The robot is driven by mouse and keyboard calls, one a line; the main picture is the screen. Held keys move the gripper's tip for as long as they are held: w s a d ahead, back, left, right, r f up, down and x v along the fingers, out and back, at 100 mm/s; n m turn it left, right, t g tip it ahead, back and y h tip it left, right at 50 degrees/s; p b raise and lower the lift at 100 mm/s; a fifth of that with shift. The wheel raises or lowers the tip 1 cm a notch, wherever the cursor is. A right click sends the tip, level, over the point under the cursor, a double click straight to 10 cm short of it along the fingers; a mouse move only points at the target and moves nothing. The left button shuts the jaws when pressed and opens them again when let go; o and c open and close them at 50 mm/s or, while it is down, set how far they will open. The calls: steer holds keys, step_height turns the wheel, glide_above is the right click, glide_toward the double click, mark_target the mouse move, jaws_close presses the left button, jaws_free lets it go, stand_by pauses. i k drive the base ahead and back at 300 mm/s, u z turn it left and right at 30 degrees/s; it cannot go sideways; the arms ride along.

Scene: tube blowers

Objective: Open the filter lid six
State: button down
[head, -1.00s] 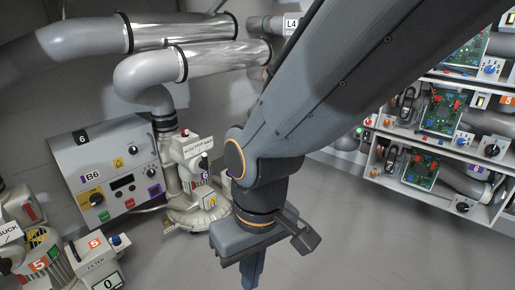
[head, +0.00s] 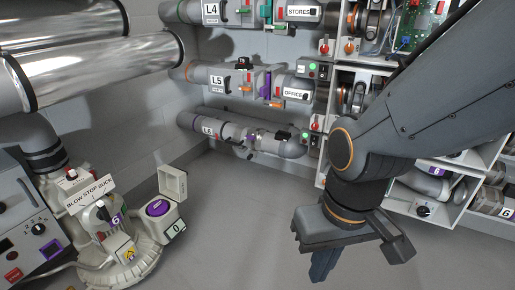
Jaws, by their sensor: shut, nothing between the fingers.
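The blower marked 6 (head: 112,222) stands at the lower left on a pale round base. To its right is a pale box (head: 175,228) with a 0 counter on its front, which looks like filter six. Its square lid (head: 172,183) stands upright at the back, so the box is open. A purple round part (head: 157,208) shows inside. My gripper (head: 322,268) hangs over the floor, well to the right of the box. Its fingers point down, shut and empty, touching nothing.
A grey control box (head: 30,225) stands at the left edge. Pipes marked L4, L5 and L6 (head: 235,132) run along the back wall. Shelves with circuit boards and tubes (head: 440,205) stand at right. The floor (head: 235,225) between box and gripper is clear.

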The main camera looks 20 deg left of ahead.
mark_target(172, 181)
steer(key=z, duration=0.15)
steer(key=i, duration=0.6)
steer(key=u, duration=0.55)
steer(key=i, duration=0.75)
steer(key=u, duration=0.7)
